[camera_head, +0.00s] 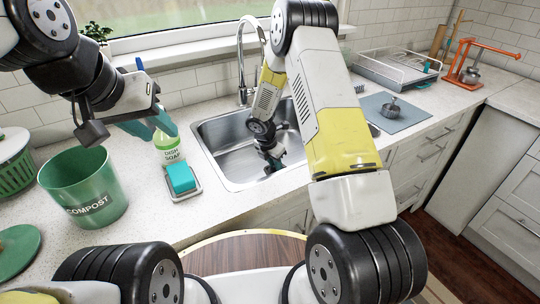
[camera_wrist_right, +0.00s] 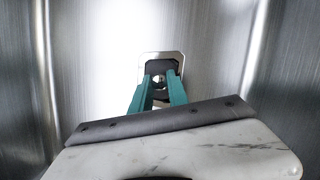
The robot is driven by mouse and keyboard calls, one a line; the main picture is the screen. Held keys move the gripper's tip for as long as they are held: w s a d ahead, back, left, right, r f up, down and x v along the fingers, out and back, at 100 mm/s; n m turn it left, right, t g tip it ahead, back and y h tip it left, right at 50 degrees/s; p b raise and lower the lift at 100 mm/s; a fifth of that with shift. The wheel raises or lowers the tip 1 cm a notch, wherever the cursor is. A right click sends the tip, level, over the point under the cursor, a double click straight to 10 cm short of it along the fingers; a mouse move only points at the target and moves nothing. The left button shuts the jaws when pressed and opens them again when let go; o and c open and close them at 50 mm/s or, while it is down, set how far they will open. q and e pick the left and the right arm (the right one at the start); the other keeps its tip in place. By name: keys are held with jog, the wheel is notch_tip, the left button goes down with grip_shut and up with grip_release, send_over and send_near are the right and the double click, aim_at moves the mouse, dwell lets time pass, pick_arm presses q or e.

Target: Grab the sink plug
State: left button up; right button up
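My right gripper (camera_head: 272,164) reaches down into the steel sink basin (camera_head: 225,150). In the right wrist view its teal fingers (camera_wrist_right: 161,85) are a small gap apart, over a dark piece with a pale squarish rim (camera_wrist_right: 161,57), which looks like the sink plug at the drain. A small bright spot shows between the fingertips; whether they touch or grip it I cannot tell. In the head view the arm hides much of the plug area. My left gripper (camera_head: 150,123) is empty, its fingers apart, above the counter near the soap bottle.
A green compost bin (camera_head: 85,188), a dish soap bottle (camera_head: 169,150) and a teal sponge on a tray (camera_head: 182,180) stand left of the sink. The faucet (camera_head: 243,60) rises behind it. A grey mat (camera_head: 408,118) with a metal item (camera_head: 391,109) lies to the right. Steel walls flank the right gripper.

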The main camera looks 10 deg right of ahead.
grip_shut()
jog(key=shift+r, duration=0.1)
